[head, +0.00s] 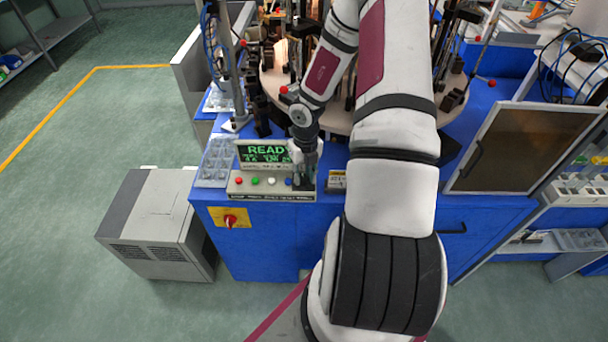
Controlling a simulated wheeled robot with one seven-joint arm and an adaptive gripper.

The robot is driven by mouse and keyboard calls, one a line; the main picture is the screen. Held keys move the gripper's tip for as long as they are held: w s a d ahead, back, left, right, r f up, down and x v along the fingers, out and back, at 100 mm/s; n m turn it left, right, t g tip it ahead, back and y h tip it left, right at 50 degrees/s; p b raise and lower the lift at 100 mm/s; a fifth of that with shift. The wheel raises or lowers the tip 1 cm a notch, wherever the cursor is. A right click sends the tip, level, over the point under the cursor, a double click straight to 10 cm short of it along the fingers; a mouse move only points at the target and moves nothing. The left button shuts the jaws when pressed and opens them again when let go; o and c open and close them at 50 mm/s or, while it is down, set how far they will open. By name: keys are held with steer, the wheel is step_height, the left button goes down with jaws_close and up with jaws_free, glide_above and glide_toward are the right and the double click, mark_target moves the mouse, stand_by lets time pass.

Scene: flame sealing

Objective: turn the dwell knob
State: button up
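A control panel (262,195) sits on the front edge of the blue machine table. It carries a row of red, green, white and blue buttons and a lit display (263,152) that reads READY in green. My gripper (305,184) is down at the right end of this panel, right of the blue button (288,182). Its fingers are small and dark here, and I cannot tell whether they are apart or closed. No dwell knob shows clearly; the panel's right end is covered by my gripper. A red rotary switch (230,220) on a yellow plate is on the table's front face.
A clear compartment tray (217,160) lies left of the display. A round turntable (340,115) with dark fixtures stands behind my arm. A small labelled box (337,181) is right of the panel. A grey cabinet (155,225) stands on the floor at left.

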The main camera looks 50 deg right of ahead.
mark_target(305, 177)
jaws_close()
steer(key=shift+n+p, duration=0.3)
steer(key=shift+n, duration=0.4)
steer(key=o, duration=0.6)
jaws_free()
steer(key=r, duration=1.2)
steer(key=shift+d, duration=0.2)
